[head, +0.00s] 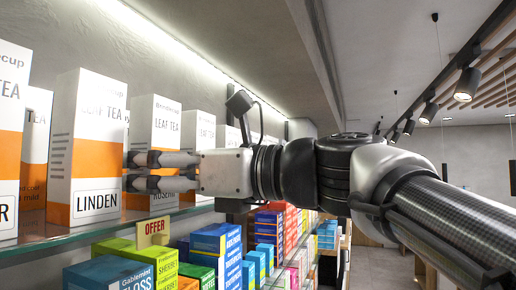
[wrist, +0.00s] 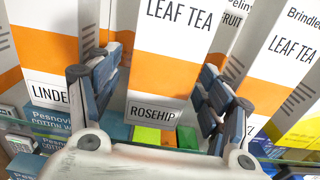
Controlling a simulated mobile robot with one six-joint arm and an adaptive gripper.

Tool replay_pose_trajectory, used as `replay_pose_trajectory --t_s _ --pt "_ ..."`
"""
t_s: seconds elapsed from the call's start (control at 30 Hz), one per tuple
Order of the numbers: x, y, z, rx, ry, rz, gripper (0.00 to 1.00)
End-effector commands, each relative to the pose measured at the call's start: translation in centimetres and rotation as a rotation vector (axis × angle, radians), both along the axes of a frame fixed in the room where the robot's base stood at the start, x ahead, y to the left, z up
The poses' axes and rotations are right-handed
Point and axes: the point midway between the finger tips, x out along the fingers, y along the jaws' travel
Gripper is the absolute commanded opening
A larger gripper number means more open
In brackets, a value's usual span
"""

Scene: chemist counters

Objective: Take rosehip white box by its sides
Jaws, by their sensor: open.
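The rosehip box (head: 165,110) is a tall white carton with an orange band, upright on a glass shelf. In the wrist view the rosehip box (wrist: 172,75) stands between the two fingers, its ROSEHIP label facing the camera. My gripper (head: 131,171) is open. In the wrist view my gripper (wrist: 160,64) has one finger on the left of the box and one on the right. A gap shows at the lower left; whether the fingertips touch the sides I cannot tell. In the head view the fingers cover part of the label.
The linden box (head: 97,150) stands close on the left of the rosehip box, and another leaf tea box (head: 197,130) on its right. More boxes stand behind. The glass shelf (head: 60,240) has an OFFER tag (head: 153,232), with coloured cartons (head: 215,245) below.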

Motion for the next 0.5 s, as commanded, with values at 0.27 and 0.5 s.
replay_pose_trajectory --t_s 0.27,0.5 --pt "0.3 1.02 -0.05 0.0 0.0 -0.001 0.72" --pt "0.29 0.99 -0.05 0.0 0.0 -0.001 0.6"
